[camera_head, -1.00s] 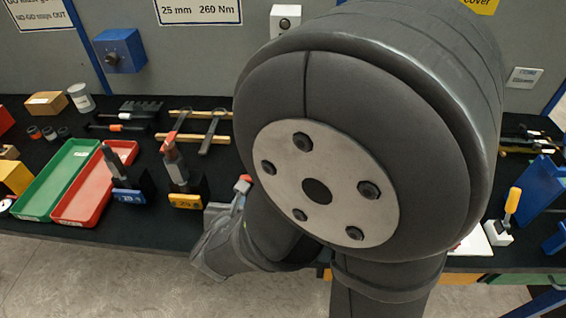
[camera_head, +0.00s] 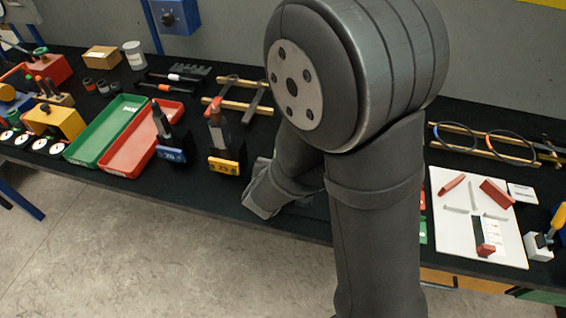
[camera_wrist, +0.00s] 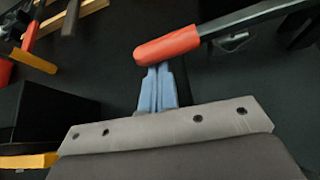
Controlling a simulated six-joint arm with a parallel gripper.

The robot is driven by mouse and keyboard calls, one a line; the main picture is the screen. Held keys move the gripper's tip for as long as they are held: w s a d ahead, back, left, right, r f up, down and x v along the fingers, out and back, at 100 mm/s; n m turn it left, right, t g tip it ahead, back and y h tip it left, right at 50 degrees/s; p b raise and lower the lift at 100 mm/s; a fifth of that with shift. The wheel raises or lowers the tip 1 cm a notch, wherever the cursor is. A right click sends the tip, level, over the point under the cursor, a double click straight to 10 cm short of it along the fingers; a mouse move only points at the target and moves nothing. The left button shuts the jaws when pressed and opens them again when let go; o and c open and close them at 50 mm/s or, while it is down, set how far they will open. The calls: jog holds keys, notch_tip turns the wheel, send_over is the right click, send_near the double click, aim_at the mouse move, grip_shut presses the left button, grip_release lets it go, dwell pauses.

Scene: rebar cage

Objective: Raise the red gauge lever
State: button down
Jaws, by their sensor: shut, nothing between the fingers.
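In the wrist view, a lever with a red grip (camera_wrist: 167,46) and a dark shaft (camera_wrist: 255,18) slants across the top, its grip end lower left and its shaft rising right. My gripper (camera_wrist: 158,68) has its two blue-grey fingers shut together with nothing between them. The fingertips overlap the underside of the red grip near its middle; I cannot tell whether they touch it. In the head view my arm covers this lever and the fingertips.
Left of my arm stand two dark upright tools with blue (camera_head: 171,154) and yellow (camera_head: 223,166) labels. Beyond are a red tray (camera_head: 126,158) and a green tray (camera_head: 92,150). A white board (camera_head: 455,235) with red-handled pieces lies at the right.

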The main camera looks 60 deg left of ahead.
jog(key=shift+r+m+g+y, duration=0.4)
jog(key=shift+r+m+y, duration=0.15)
jog(key=shift+r, duration=0.95)
jog(key=w+d+r, duration=0.3)
jog(key=r, duration=0.3)
jog(key=w+d+r, duration=0.3)
jog(key=r, duration=0.3)
jog(key=shift+w+d+m+g, duration=0.15)
jog(key=shift+d+m+g, duration=0.05)
jog(key=shift+m+g, duration=0.15)
jog(key=shift+d, duration=0.1)
jog(key=s+d+r, duration=0.1)
jog(key=s+d, duration=0.1)
jog(key=d, duration=0.7)
jog(key=shift+s+d+r, duration=0.15)
jog(key=shift+s+r, duration=0.05)
jog(key=shift+s, duration=0.15)
